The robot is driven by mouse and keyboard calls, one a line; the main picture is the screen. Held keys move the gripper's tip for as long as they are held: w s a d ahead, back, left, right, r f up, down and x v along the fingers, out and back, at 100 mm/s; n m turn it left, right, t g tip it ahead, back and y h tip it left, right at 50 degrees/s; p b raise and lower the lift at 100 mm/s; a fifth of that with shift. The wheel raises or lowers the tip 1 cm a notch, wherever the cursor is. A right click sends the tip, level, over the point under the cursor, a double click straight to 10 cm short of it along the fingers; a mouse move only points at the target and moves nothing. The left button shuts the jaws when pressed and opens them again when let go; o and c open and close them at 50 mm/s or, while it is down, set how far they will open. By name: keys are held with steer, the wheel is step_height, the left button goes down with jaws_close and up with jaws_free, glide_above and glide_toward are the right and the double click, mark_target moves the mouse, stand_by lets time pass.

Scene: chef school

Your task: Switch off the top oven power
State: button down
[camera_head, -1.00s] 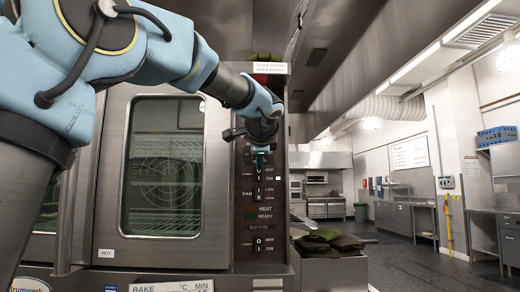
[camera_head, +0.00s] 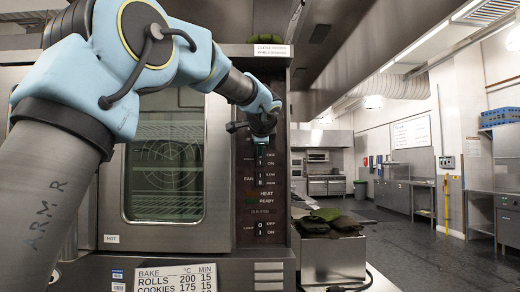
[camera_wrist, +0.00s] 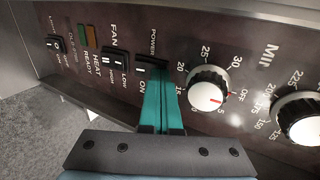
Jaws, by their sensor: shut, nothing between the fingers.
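The top oven (camera_head: 222,165) stands ahead with a dark control panel along the right of its glass door. The power switch (camera_wrist: 143,70) is a black rocker beside the POWER and ON labels in the wrist view. It is also on the panel just below my gripper in the head view (camera_head: 260,162). My gripper (camera_head: 262,142) is shut and empty. Its teal fingers (camera_wrist: 161,82) reach to the panel at the switch in the wrist view and hide part of it.
A fan switch (camera_wrist: 114,70), indicator lights (camera_wrist: 90,42) and another rocker (camera_wrist: 57,44) lie left of the power switch. A timer knob (camera_wrist: 207,88) is close on the right, with a second knob (camera_wrist: 298,115) beyond. Dark green cloths (camera_head: 325,217) lie on a steel unit.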

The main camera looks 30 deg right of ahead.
steer(key=shift+s+r+p, duration=0.1)
steer(key=shift+r+p, duration=0.6)
steer(key=shift+r, duration=0.1)
